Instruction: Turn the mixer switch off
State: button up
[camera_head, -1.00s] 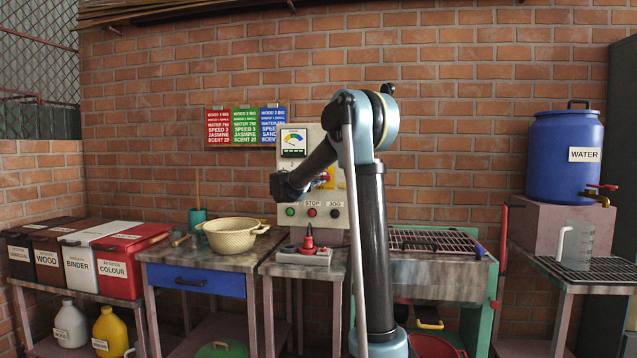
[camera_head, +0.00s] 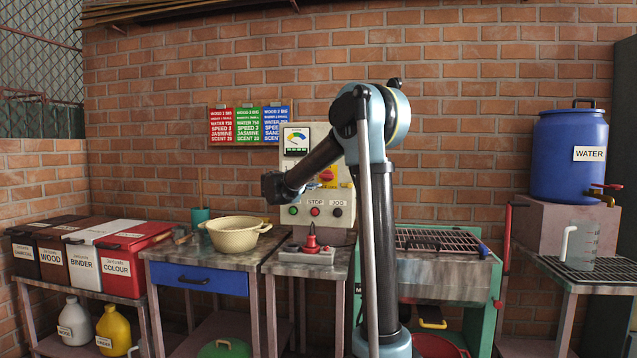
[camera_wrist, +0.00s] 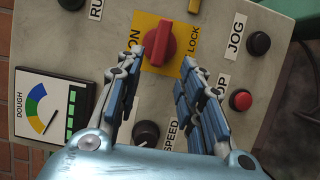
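The control panel (camera_head: 290,165) is a cream box on the brick wall, with a red rotary switch (camera_wrist: 159,44) on a yellow plate marked ON and LOCK in the wrist view. In the head view, the red switch (camera_head: 327,174) shows just right of my arm. My gripper (camera_wrist: 160,68) is open in the wrist view, its two blue-grey fingers spread to either side below the red knob. The knob lies just past and between the fingertips; I cannot tell whether they touch it. In the head view my gripper's fingers are not clear.
Near the switch are a black JOG button (camera_wrist: 259,43), a red button (camera_wrist: 241,100), a SPEED knob (camera_wrist: 146,131) and a DOUGH gauge (camera_wrist: 48,108).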

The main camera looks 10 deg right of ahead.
jog(key=v, duration=0.6)
jog(key=shift+s+f, duration=0.1)
jog(key=s+d+f+m+g+y, duration=0.1)
jog(key=s+d+f+m+g, duration=0.15)
jog(key=s+d+f, duration=0.4)
jog(key=s+d+f+m+g+y, duration=0.1)
jog(key=s+d+f+g, duration=0.25)
jog(key=s, duration=0.55)
jog(key=s+d+f+m+g+y, duration=0.1)
jog(key=s+d+f+m+g, duration=0.1)
jog(key=s+d+f, duration=0.5)
jog(key=s+a+f+m+g+y, duration=0.1)
jog(key=s+a+f+m+y, duration=0.1)
jog(key=s+f, duration=0.7)
jog(key=s+a+f+m+g+y, duration=0.2)
jog(key=s+a+f+y, duration=0.3)
jog(key=s+f, duration=0.5)
jog(key=s+y, duration=0.1)
jog(key=s, duration=0.6)
jog(key=shift+g+y, duration=0.3)
jog(key=shift+f, duration=0.1)
